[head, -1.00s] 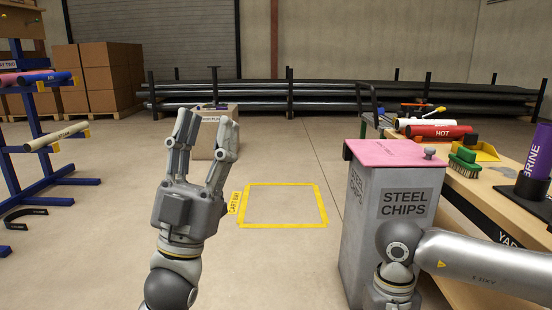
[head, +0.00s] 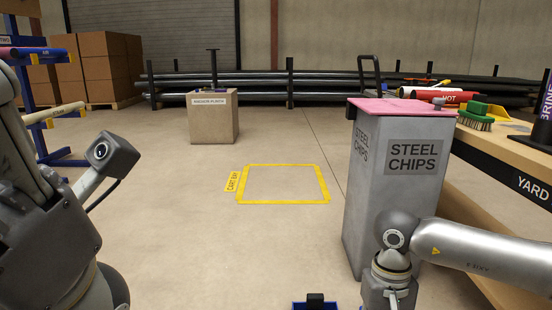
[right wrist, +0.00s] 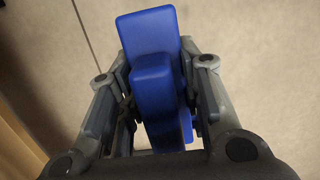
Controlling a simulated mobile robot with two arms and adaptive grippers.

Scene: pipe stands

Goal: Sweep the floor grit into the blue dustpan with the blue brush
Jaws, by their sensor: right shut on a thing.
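My right gripper (right wrist: 155,80) is shut on a solid blue tool (right wrist: 145,32), one finger on each side. It looks like the blue brush, but no bristles show. In the head view, my right wrist points down at the bottom, and its fingers are cut off. A blue piece with a black block, perhaps the blue dustpan (head: 300,305), just enters the bottom edge left of that wrist; most of it is hidden. My left arm fills the left side, with its fingers not clearly shown. I can make out no grit.
The grey steel chips bin (head: 392,205), with a pink lid, stands close behind my right arm. Beyond it is a workbench with a green brush (head: 475,119) and a yellow dustpan. The marked cart bay (head: 283,202) and the floor around it are clear. A cardboard box (head: 212,125) stands behind.

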